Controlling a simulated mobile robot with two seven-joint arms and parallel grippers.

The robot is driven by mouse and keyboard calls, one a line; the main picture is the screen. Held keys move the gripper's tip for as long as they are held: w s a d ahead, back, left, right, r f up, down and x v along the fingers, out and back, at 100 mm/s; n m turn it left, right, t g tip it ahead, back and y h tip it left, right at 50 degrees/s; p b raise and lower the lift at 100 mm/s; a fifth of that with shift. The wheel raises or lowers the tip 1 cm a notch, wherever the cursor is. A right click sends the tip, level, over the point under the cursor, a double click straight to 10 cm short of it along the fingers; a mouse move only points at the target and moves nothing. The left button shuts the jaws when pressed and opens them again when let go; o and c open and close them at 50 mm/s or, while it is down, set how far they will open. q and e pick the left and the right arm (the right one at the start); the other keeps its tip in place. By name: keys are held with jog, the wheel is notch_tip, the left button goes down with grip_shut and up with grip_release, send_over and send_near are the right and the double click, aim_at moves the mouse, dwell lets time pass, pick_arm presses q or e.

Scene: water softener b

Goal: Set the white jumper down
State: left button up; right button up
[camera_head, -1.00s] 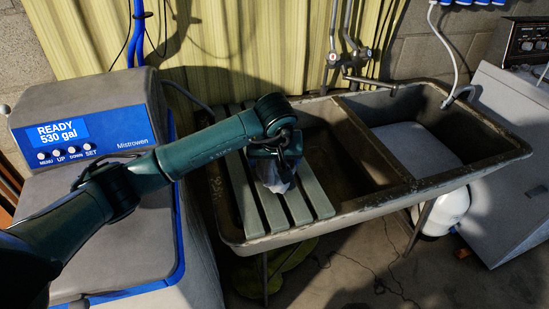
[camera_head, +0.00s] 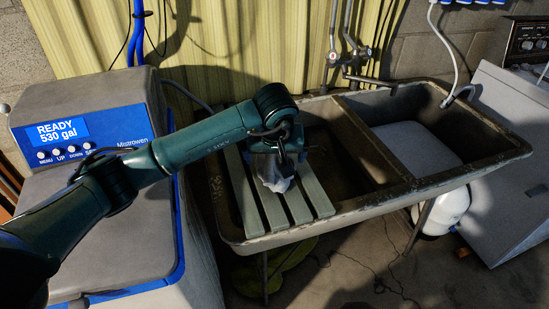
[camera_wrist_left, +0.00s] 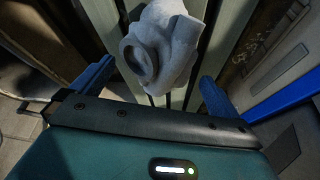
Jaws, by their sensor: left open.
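The white jumper (camera_head: 277,181), a pale rounded fitting with a round opening, is over the grey-green slats (camera_head: 316,188) laid across the left basin of the sink. It also shows at the top of the left wrist view (camera_wrist_left: 168,42). My left gripper (camera_head: 274,152) is close to it and partly covers it in the head view. In the wrist view its two blue fingers stand wide apart (camera_wrist_left: 152,84), with gaps between them and the jumper. The jumper seems to rest on the slats, but its underside is hidden. My right gripper is in neither view.
The double sink (camera_head: 375,212) has an open right basin, with taps (camera_head: 345,60) behind. The water softener (camera_head: 110,240) with its lit panel stands at the left. A grey cabinet (camera_head: 505,160) stands at the right. A white tank (camera_head: 450,212) is under the sink.

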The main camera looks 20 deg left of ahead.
pick_arm(q)
jog(key=v, duration=1)
jog(key=shift+b, duration=0.3)
jog(key=shift+s, duration=0.1)
